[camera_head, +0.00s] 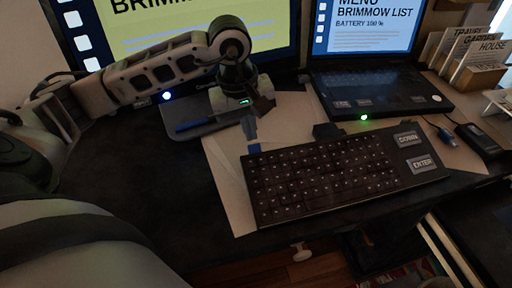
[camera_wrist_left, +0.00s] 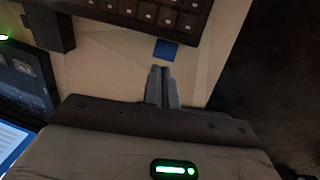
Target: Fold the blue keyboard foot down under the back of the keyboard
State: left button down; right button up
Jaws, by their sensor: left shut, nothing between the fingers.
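The black keyboard (camera_head: 330,178) lies on the desk with its back edge toward the screens. It also shows along the top of the left wrist view (camera_wrist_left: 150,12). The blue foot (camera_head: 254,148) sticks out at the keyboard's back edge, near its left corner. In the left wrist view the blue foot (camera_wrist_left: 165,49) is a small flat square just ahead of my fingertips. My left gripper (camera_head: 250,132) is shut and empty, pointing down behind the foot, with a small gap in the left wrist view (camera_wrist_left: 161,72). My right gripper is not in view.
A monitor on a stand (camera_head: 190,118) and an open laptop (camera_head: 385,98) stand behind the keyboard. A black block (camera_head: 327,131) sits at the keyboard's back edge. A mouse (camera_head: 480,140) and cards (camera_head: 470,55) are at the right. The desk left of the keyboard (camera_head: 150,180) is clear.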

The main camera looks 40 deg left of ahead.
pick_arm(q)
jog(key=shift+w+a, duration=0.1)
jog(key=shift+a, duration=0.05)
jog(key=shift+r, duration=0.2)
notch_tip(320, 180, up, 10)
jog(key=p, duration=0.6)
jog(key=shift+f, duration=0.15)
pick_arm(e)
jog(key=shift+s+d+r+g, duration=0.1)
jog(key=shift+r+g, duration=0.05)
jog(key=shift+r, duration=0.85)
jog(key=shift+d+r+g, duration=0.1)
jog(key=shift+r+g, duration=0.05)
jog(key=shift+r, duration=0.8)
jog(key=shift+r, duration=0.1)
